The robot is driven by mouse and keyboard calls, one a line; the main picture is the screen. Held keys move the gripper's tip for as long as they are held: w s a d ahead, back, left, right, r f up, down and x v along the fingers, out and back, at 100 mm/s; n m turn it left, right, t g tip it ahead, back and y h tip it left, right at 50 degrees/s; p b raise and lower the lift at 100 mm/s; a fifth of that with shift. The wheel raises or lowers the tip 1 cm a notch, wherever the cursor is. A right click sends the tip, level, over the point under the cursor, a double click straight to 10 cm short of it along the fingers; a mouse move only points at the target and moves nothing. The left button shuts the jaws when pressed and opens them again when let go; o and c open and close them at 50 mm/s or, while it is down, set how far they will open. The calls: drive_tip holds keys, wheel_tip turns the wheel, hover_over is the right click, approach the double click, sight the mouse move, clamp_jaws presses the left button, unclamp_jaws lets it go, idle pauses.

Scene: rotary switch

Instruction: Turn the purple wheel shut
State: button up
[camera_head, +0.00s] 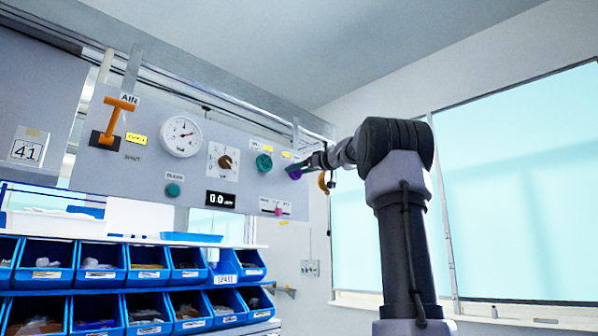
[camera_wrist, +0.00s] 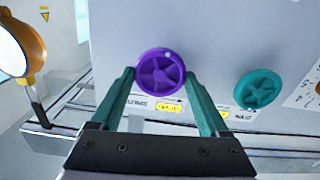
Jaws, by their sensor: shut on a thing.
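The purple wheel (camera_wrist: 160,73) is a small spoked handwheel on the grey panel (camera_wrist: 215,35). In the wrist view it sits between the two teal fingers of my gripper (camera_wrist: 161,78), one on each side of its rim. My gripper is shut on it. In the head view only part of the purple wheel (camera_head: 296,174) shows, with my gripper (camera_head: 303,170) in front of it at the panel's right end. A yellow label (camera_wrist: 168,107) is near the wheel's lower edge in the wrist view.
A green wheel (camera_wrist: 258,89) is beside the purple one and also shows in the head view (camera_head: 264,163). An orange lamp-like object (camera_wrist: 30,55) is at the wrist view's left. The panel also bears a gauge (camera_head: 181,136), a rotary knob (camera_head: 225,161) and an orange lever (camera_head: 117,118).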

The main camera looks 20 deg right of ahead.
drive_tip(key=m, duration=1.3)
drive_tip(key=shift+d+f, duration=0.1)
drive_tip(key=shift+d, duration=0.05)
drive_tip(key=m, duration=0.4)
drive_tip(key=shift+w+f+m, duration=0.1)
drive_tip(key=shift+m, duration=0.3)
drive_tip(key=m, duration=0.3)
drive_tip(key=shift+m, duration=0.4)
drive_tip(key=m, duration=0.4)
drive_tip(key=shift+f, duration=0.1)
drive_tip(key=m, duration=0.5)
drive_tip(key=shift+f+m, duration=0.15)
drive_tip(key=shift+m, duration=1.85)
